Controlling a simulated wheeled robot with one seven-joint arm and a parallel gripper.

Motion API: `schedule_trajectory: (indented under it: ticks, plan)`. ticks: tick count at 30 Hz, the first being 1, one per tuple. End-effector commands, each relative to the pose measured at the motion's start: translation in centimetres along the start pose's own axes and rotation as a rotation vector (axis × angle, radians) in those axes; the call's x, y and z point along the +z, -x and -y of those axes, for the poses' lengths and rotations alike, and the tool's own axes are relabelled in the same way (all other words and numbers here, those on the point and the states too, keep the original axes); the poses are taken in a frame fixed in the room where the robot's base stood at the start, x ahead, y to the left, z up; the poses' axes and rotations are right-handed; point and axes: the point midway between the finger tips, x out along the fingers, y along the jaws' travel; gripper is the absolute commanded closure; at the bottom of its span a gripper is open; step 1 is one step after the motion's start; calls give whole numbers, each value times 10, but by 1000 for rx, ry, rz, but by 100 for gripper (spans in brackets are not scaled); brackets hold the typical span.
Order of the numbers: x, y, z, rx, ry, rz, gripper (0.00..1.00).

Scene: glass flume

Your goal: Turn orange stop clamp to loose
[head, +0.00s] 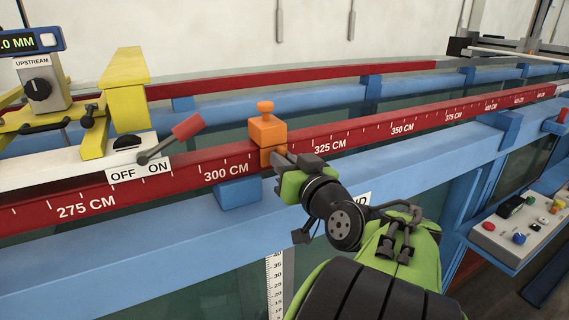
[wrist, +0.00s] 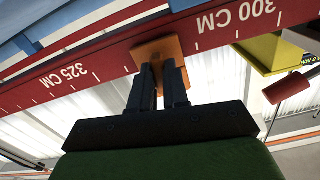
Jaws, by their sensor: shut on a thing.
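The orange stop clamp (head: 267,131) sits on the red rail (head: 360,137) between the 300 CM and 325 CM marks, with a round orange knob on top. My gripper (head: 281,158) reaches it from the front right, low on its front face. In the wrist view the clamp (wrist: 158,50) lies behind the two dark fingers of my gripper (wrist: 160,75), which are shut on a part of the clamp. The fingers and my wrist hide the held part, so the clamp's loose or tight setting cannot be read.
A yellow carriage (head: 126,85) with a red-handled OFF/ON lever (head: 187,126) stands left of the clamp. A control box (head: 520,226) with buttons is at the right. Blue beams run along the flume. The rail right of the clamp is clear.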

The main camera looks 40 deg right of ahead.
Motion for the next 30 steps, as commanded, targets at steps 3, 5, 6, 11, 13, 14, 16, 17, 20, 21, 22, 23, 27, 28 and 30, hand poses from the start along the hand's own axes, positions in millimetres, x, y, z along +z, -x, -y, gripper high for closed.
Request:
schedule_trajectory:
  ticks: [3,5,6,11,13,14,16,17,20,21,22,23,27,28,30]
  plan:
    - [3,0,0,-1,47,-5,100]
    - [3,0,0,-2,79,-7,100]
    - [4,0,0,-1,104,-8,100]
    - [6,0,0,-3,230,-11,100]
    - [6,0,0,-2,295,-12,100]
    - [6,0,1,-3,323,-12,100]
    - [6,0,0,-2,391,-12,100]
    - [6,0,0,-2,419,-12,100]
    - [6,0,0,-2,513,-12,100]
    - [6,0,0,-2,552,-11,100]
    - [6,0,0,0,579,-11,100]
    - [6,0,0,-1,608,-9,100]
    - [6,0,0,1,740,-8,100]
    - [5,0,0,1,769,-9,100]
    - [5,0,-1,1,834,-7,100]
